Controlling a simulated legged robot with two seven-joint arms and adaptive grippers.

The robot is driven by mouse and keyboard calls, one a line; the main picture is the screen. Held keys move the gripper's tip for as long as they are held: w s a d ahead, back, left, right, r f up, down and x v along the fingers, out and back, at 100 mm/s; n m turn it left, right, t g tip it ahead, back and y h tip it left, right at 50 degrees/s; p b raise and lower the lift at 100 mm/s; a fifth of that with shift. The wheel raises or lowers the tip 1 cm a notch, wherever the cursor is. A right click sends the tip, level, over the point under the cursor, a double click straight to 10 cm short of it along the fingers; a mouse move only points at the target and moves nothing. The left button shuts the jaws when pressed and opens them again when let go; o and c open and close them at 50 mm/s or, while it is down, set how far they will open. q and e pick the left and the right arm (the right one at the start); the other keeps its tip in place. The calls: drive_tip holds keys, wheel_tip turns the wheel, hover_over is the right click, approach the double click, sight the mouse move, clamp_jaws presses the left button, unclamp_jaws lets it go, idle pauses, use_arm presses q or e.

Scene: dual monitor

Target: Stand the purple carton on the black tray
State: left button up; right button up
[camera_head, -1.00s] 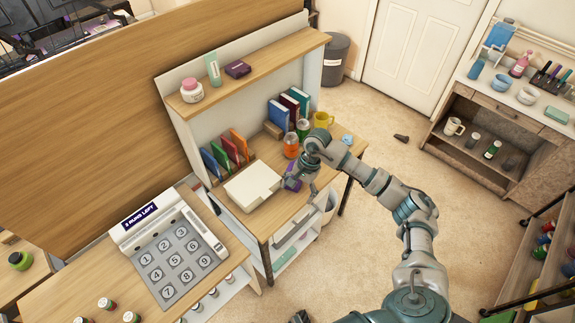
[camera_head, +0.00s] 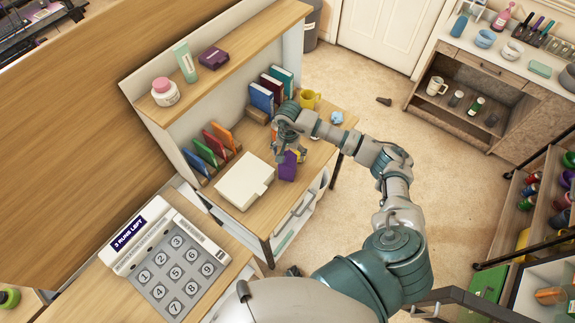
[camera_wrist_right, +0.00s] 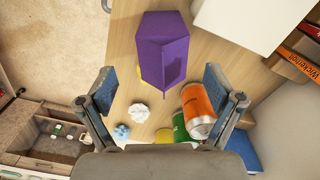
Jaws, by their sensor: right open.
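The purple carton (camera_head: 288,166) is on the wooden desk, just right of a white box. In the right wrist view the carton (camera_wrist_right: 164,48) is large, ahead of and between the fingers, with a little yellow showing at its left side. I cannot tell whether it stands or lies. My right gripper (camera_head: 287,138) is over the desk beside the carton's far side. In the wrist view its fingers (camera_wrist_right: 160,76) are spread wide, with nothing held between them. I cannot make out a black tray in either view. My left gripper is not in view.
The white box (camera_head: 244,181) lies left of the carton. An orange can (camera_wrist_right: 198,110) and a green can (camera_wrist_right: 180,127) stand close to the right finger. Books (camera_head: 261,97), a yellow mug (camera_head: 310,98) and a raised shelf (camera_head: 235,65) are behind. A keypad panel (camera_head: 170,265) is front left.

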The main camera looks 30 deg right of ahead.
sight(288, 157)
wheel_tip(288, 157, down, 2)
drive_tip(key=shift+f, duration=0.2)
drive_tip(key=shift+a+f, duration=0.1)
drive_tip(key=shift+f, duration=0.4)
drive_tip(key=f, duration=0.4)
drive_tip(key=shift+w+f+p, duration=0.2)
drive_tip(key=shift+f+p, duration=0.1)
drive_tip(key=shift+p, duration=0.1)
clamp_jaws()
drive_tip(key=shift+r, duration=0.1)
